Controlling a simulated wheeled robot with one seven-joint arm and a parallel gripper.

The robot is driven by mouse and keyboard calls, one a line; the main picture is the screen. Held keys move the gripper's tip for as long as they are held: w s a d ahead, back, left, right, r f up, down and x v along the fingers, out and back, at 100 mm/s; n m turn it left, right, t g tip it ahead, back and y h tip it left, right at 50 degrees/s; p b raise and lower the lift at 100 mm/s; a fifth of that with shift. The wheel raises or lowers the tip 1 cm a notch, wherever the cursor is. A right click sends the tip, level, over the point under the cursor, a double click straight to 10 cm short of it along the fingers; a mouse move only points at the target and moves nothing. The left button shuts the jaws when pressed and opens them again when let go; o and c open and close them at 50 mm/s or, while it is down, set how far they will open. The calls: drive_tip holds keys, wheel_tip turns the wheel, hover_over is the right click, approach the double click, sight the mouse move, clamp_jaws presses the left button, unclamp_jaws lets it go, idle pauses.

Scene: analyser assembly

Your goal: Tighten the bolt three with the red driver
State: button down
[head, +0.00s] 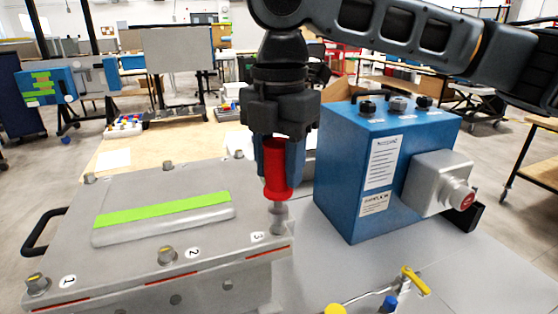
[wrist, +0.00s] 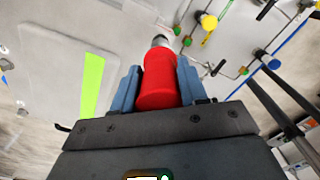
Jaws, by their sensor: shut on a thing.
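My gripper (head: 277,170) is shut on the red driver (head: 277,180), which points straight down. The driver's grey tip is at bolt three (head: 278,228), beside the label 3 at the front right corner of the grey analyser lid (head: 165,255). The tip looks to be on or just above the bolt; I cannot tell if it is seated. In the wrist view the red driver (wrist: 158,80) sits between the blue fingers, and the bolt is hidden behind its tip. Bolt one (head: 37,284) and bolt two (head: 167,256) stand along the lid's front edge.
A blue box (head: 345,185) with black knobs and a grey side fitting stands close to the right of my gripper. Further bolts stand along the lid's back edge.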

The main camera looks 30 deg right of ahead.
drive_tip(key=shift+f+b, duration=0.35)
drive_tip(key=shift+f, duration=0.65)
idle(0.8)
drive_tip(key=c, duration=1.2)
unclamp_jaws()
clamp_jaws()
